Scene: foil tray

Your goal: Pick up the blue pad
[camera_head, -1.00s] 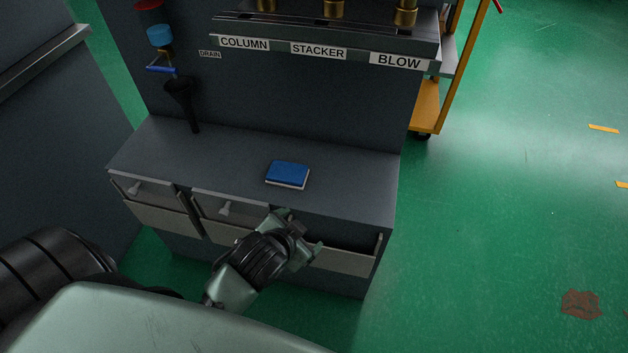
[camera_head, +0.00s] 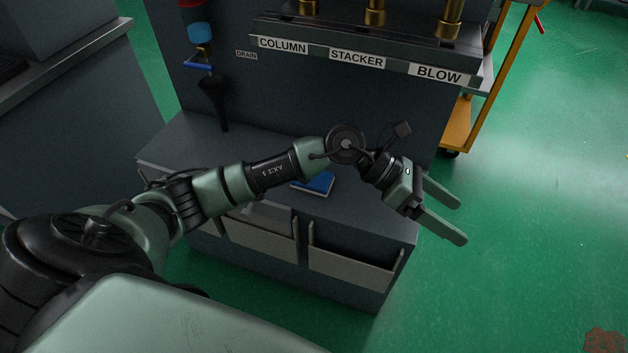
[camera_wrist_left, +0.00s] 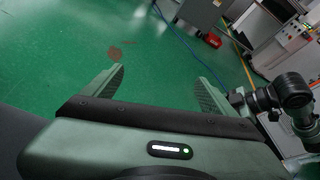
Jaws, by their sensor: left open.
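The blue pad (camera_head: 318,184) lies flat on the grey cabinet top (camera_head: 185,143) in the head view. My left forearm crosses in front of it and hides part of it. My left gripper (camera_head: 453,217) is open and empty. It is to the right of the pad, beyond the cabinet's right edge in the picture. In the left wrist view both fingers of the gripper (camera_wrist_left: 160,85) are spread apart with only green floor between them. The pad is not visible in the wrist view.
A labelled shelf (camera_head: 365,58) with brass fittings overhangs the back. A black funnel (camera_head: 213,95) stands at the back left. An orange cart (camera_head: 462,125) is at the right, with open green floor beyond.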

